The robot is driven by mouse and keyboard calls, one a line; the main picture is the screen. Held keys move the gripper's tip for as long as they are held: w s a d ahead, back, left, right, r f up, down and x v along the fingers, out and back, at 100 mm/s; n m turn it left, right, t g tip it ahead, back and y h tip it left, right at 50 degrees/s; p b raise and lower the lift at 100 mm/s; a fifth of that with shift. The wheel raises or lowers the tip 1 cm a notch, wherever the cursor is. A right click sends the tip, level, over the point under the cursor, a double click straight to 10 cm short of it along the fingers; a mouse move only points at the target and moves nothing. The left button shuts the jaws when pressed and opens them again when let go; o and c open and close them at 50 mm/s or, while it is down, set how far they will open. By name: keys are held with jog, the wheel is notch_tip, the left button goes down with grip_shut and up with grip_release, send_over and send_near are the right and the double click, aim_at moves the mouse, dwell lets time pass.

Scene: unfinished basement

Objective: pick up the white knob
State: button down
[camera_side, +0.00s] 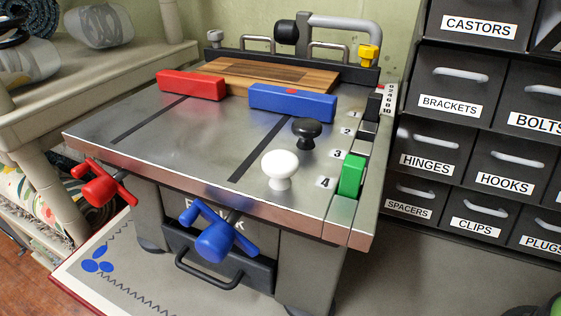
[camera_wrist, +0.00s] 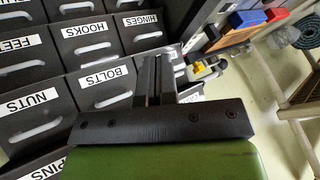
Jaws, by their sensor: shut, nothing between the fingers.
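The white knob (camera_side: 280,168) stands upright on the metal top of the bench machine (camera_side: 150,130), close to its front edge and left of the number 4. A similar black knob (camera_side: 307,130) stands just behind it to the right. My gripper (camera_wrist: 157,62) shows in the wrist view with its two dark fingers together and nothing between them. It points toward the drawer cabinet, with the machine farther off at upper right. I cannot make out the white knob in the wrist view. The side view does not show my fingers.
A green block (camera_side: 351,176) sits in the slot at the right edge. A red bar (camera_side: 190,85) and a blue bar (camera_side: 292,102) lie before a wooden board (camera_side: 262,73). Red (camera_side: 100,185) and blue (camera_side: 216,238) handles project in front. Labelled drawers (camera_side: 460,80) stand at right.

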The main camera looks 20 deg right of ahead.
jog(key=c, duration=1.8)
grip_release()
jog(key=shift+c, duration=0.2)
jog(key=o, duration=1.2)
jog(key=shift+c, duration=0.2)
